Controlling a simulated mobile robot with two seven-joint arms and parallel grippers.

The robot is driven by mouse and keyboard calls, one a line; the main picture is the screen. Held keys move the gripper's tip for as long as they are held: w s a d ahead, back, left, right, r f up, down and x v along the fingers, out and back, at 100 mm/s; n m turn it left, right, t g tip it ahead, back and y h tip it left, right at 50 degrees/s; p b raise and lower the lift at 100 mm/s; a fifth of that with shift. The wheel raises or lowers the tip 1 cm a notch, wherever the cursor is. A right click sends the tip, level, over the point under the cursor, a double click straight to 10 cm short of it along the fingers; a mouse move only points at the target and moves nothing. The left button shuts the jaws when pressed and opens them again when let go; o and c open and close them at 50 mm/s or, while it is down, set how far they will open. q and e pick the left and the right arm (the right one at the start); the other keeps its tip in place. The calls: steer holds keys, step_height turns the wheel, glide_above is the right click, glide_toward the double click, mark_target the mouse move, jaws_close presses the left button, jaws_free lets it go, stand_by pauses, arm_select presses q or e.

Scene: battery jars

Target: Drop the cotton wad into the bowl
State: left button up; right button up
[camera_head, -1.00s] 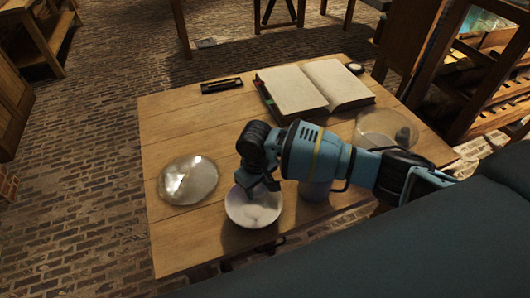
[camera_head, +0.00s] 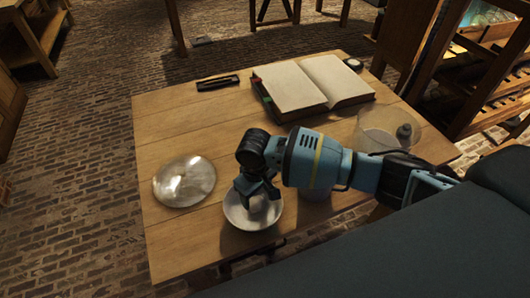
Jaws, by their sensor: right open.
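A white bowl (camera_head: 247,221) stands near the front of the wooden table. My right gripper (camera_head: 257,192) points down over the bowl, its jaws apart and low at the bowl's back part. A whitish patch shows inside the bowl below the jaws. I cannot tell whether it is the cotton wad or the bowl's own inside. No cotton wad shows clearly elsewhere. My left gripper is not in view.
A clear round glass piece (camera_head: 184,181) lies left of the bowl. A glass vessel (camera_head: 376,128) stands at the right. An open book (camera_head: 302,87) and a dark narrow case (camera_head: 218,82) lie at the back. The table (camera_head: 160,130) is clear at its back left.

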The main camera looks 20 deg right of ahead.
steer(key=shift+r, duration=0.1)
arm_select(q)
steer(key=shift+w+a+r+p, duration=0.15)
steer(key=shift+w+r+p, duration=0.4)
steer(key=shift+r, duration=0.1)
arm_select(e)
step_height(320, 180, up, 8)
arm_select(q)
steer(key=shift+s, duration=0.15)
arm_select(e)
steer(key=shift+s+f, duration=0.1)
steer(key=shift+f, duration=0.15)
